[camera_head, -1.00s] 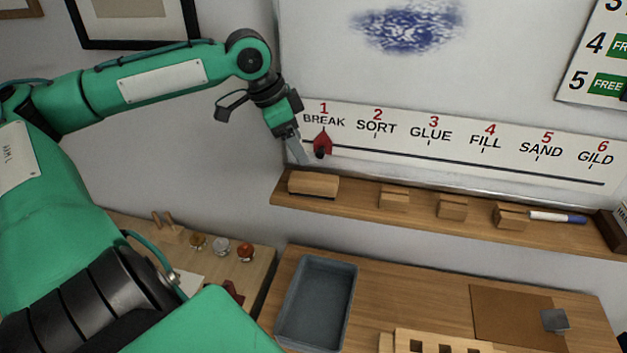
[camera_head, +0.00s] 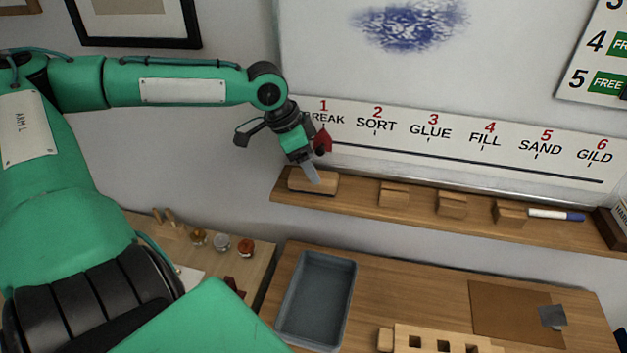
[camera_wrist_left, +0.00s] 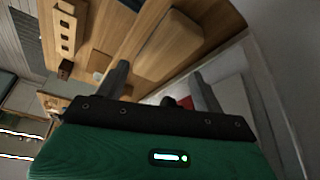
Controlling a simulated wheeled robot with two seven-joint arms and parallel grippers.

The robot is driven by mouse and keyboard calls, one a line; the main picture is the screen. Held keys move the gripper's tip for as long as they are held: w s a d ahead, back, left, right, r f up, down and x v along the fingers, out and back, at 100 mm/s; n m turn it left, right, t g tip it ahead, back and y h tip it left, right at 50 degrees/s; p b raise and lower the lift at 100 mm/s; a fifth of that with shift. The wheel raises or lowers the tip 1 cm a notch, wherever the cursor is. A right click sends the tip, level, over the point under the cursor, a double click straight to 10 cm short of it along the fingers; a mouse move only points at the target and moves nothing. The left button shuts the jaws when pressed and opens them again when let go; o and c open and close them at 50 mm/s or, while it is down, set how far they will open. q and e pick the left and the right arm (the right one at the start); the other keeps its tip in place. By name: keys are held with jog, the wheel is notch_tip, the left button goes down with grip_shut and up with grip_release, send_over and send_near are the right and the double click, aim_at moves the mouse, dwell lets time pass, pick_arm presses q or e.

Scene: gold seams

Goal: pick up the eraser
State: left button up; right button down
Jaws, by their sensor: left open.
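The eraser (camera_head: 300,184), a wooden-backed block, lies at the left end of the wooden ledge under the whiteboard. My left gripper (camera_head: 311,174) points down at it, and its fingertips overlap the eraser in the head view; contact cannot be told. In the left wrist view the eraser (camera_wrist_left: 168,42) is large, ahead of the spread fingers of my open left gripper (camera_wrist_left: 160,82). Nothing is between the fingers. My right gripper is not in view.
The ledge (camera_head: 350,199) also holds several small wooden blocks and a marker (camera_head: 556,216). A red pointer (camera_head: 322,141) sits on the numbered strip just beside my gripper. Below are a grey tray (camera_head: 346,300) and a workbench.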

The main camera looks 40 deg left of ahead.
pick_arm(q)
jog(key=shift+w+d+f+p, duration=0.15)
jog(key=shift+f+p, duration=0.4)
jog(key=shift+f, duration=0.9)
jog(key=shift+x, duration=1.05)
jog(key=c, duration=1.1)
